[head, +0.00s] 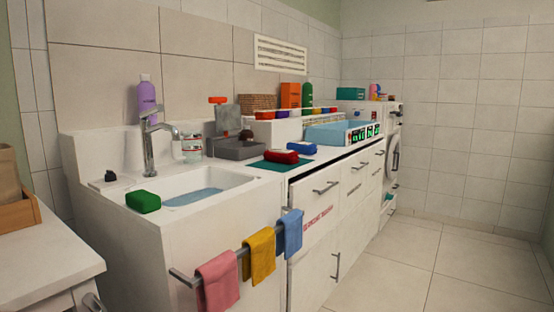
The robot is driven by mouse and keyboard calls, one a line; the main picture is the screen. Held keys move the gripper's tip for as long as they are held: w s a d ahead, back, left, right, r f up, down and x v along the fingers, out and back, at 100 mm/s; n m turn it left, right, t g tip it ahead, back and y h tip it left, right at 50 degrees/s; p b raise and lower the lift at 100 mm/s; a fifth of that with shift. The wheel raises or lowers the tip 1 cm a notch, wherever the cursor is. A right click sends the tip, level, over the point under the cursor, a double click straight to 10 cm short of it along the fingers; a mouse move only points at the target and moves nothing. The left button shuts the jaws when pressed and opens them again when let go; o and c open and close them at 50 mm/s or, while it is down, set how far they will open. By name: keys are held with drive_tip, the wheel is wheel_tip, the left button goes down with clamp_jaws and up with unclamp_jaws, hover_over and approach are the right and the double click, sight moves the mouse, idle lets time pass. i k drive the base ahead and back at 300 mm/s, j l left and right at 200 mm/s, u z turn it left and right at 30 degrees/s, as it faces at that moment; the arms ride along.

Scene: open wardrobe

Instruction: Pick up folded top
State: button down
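No wardrobe shows; the head view shows a laundry room. No thing is clearly recognisable as the folded top. Either may be folded cloth or a brush; I cannot tell. A green block-like item (143,201) sits on the sink's front left edge. My gripper is not in view.
Pink (218,282), yellow (259,255) and blue (290,234) towels hang on a rail before the sink (196,187). A tall faucet (150,145) rises behind it. A white table (50,255) stands at left. The floor (440,265) at right is clear.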

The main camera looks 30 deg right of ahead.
sight(275, 155)
drive_tip(key=u, duration=0.2)
drive_tip(key=l+u, duration=0.75)
drive_tip(key=l, duration=0.2)
